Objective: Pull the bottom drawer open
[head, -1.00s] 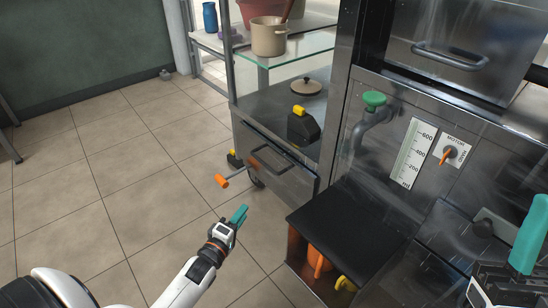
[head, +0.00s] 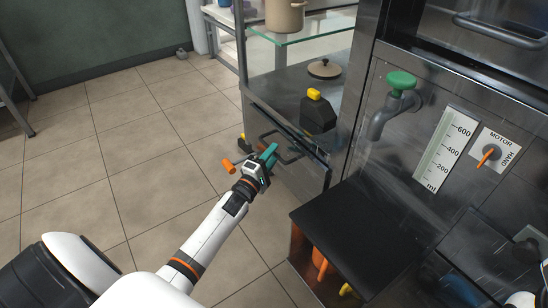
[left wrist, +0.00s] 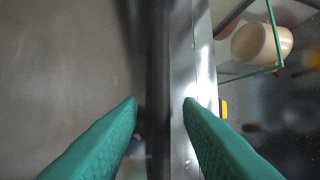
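The bottom drawer (head: 310,182) is a metal front low in the steel cabinet, below the counter with the black weight-like block. I see no clear gap around it. Its dark bar handle (head: 290,157) runs across the front. My left gripper (head: 268,154) is at the left part of this handle and hides some of it. In the left wrist view, my left gripper's teal fingers (left wrist: 161,102) are apart, with the dark handle bar (left wrist: 160,60) running between them; I cannot see contact. My right gripper is not in view.
An orange-gripped crank (head: 229,166) sticks out just left of my left gripper. A black shelf (head: 350,225) juts out at the right, with a green-topped tap (head: 400,85) above it. The tiled floor (head: 150,140) in front and left is clear.

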